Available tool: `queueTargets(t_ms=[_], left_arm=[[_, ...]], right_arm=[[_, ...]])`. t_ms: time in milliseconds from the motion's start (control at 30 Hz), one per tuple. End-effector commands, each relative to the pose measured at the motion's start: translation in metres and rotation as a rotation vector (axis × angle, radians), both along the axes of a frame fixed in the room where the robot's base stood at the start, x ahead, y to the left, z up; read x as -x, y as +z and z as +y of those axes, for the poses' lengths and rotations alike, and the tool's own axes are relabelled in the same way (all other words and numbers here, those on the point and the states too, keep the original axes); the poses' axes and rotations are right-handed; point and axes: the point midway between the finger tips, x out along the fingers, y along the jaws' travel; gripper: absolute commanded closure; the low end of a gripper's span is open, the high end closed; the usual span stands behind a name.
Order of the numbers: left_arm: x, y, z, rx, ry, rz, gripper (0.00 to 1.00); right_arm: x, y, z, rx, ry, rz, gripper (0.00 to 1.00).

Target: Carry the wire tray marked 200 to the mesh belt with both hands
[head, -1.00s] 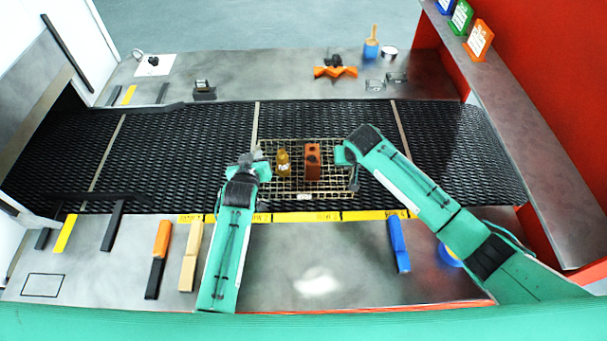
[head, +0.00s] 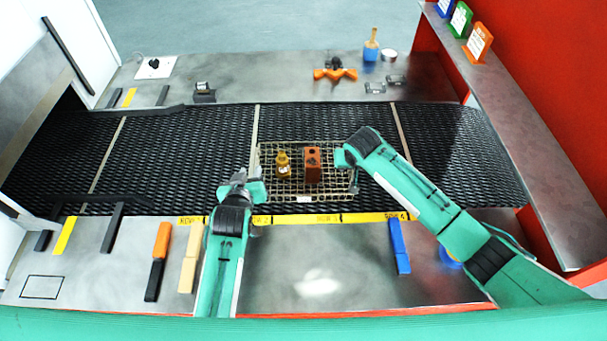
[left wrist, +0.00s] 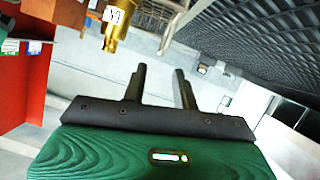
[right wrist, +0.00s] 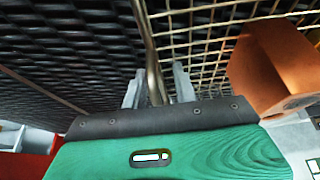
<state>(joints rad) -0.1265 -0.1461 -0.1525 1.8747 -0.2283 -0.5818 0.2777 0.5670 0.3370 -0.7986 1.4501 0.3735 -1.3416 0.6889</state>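The wire tray (head: 333,188) rests on the black mesh belt (head: 190,150) in the head view. A small white tag is on its front rim, too small to read. My right gripper (head: 343,156) is at the tray's right end. In the right wrist view its fingers (right wrist: 158,88) stand apart on either side of a tray wire bar.
Yellow row labels (head: 290,218) line the belt's front edge. Orange-black (head: 158,258), tan (head: 190,258) and blue (head: 399,246) bars lie on the front metal ledge. An orange stand (head: 335,74) and a blue cup (head: 371,52) are behind the belt. A red wall with a shelf bounds the right.

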Motion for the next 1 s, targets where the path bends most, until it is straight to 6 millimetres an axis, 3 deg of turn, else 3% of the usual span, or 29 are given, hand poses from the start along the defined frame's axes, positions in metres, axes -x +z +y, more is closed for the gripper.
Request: queueTargets(t_ms=[200, 467, 1000], left_arm=[[0.029, 0.011, 0.002, 0.001, 0.0, 0.001, 0.71], [0.038, 0.016, 0.002, 0.001, 0.0, 0.0, 0.71], [0.038, 0.015, 0.002, 0.0, 0.0, 0.0, 0.71]], right_arm=[[0.0, 0.0, 0.0, 0.0, 0.0, 0.0, 0.72], [0.003, 0.007, 0.0, -0.001, 0.0, -0.001, 0.72], [0.04, 0.097, -0.001, -0.001, 0.001, -0.001, 0.72]])
